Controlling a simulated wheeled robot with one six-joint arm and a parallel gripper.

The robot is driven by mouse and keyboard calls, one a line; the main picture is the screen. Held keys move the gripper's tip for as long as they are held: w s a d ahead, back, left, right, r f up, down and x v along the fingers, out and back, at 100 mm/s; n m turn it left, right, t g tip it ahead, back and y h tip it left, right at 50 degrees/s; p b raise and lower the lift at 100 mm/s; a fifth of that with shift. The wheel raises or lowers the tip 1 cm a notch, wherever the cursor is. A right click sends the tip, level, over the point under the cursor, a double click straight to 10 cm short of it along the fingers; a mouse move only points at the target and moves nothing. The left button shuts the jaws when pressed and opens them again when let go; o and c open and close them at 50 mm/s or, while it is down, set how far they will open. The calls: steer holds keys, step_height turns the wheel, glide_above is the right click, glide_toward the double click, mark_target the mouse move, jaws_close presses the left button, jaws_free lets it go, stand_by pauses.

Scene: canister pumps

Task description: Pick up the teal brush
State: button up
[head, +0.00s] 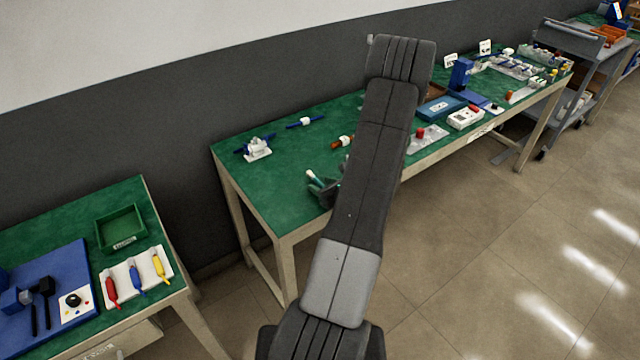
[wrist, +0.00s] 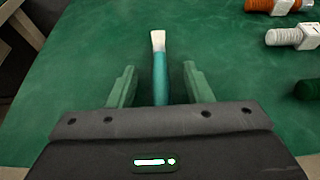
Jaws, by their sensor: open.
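The teal brush (wrist: 160,75) shows in the wrist view, with a teal handle and a pale head pointing away from me. It lies on the green bench top (wrist: 90,45). My gripper (wrist: 160,80) is open, with one finger on each side of the brush and a gap to each. The near end of the handle is hidden behind my gripper body. I cannot tell how high the fingers are above the bench. In the head view the brush (head: 314,177) shows at the bench's front left, with my gripper mostly hidden behind my arm.
An orange-and-white part (wrist: 272,6), a silver bolt-like part (wrist: 290,37) and a dark green cylinder (wrist: 308,89) lie to the right in the wrist view. A white-and-blue fixture (head: 257,148) stands farther back on the bench. The bench left of the brush is clear.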

steer(key=shift+c, duration=0.3)
jaws_close()
steer(key=shift+r, duration=0.15)
